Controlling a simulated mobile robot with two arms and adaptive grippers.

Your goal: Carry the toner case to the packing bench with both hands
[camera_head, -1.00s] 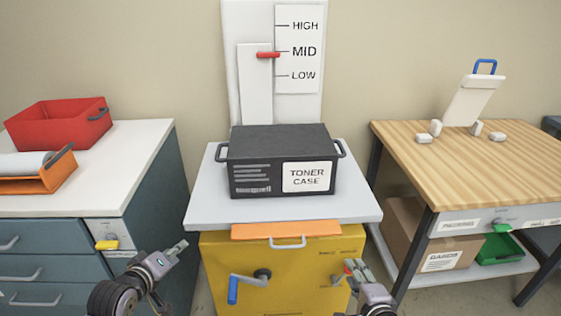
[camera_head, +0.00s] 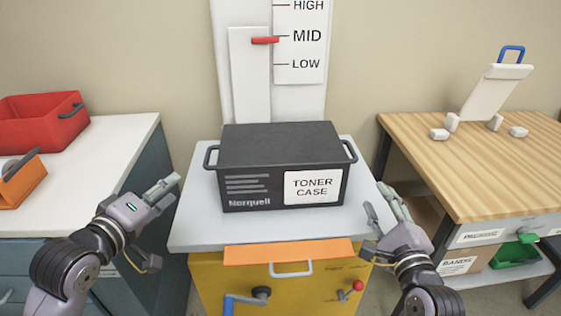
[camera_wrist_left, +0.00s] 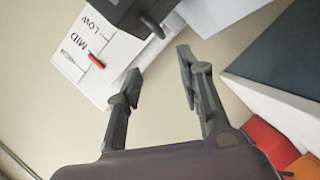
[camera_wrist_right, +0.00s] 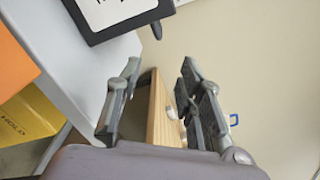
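The black toner case (camera_head: 282,150) sits flat on the grey top of the yellow lift cart (camera_head: 195,225), with a handle on each side. My left gripper (camera_head: 165,190) is left of the case, apart from its left handle (camera_head: 209,157). In the left wrist view its fingers (camera_wrist_left: 160,72) are spread and empty. My right gripper (camera_head: 382,203) is right of and in front of the case, apart from the right handle (camera_head: 350,150). In the right wrist view its fingers (camera_wrist_right: 160,72) are spread and empty. The wooden packing bench (camera_head: 455,165) stands at the right.
A tilted white stand (camera_head: 492,95) and small white blocks are on the bench's back part.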

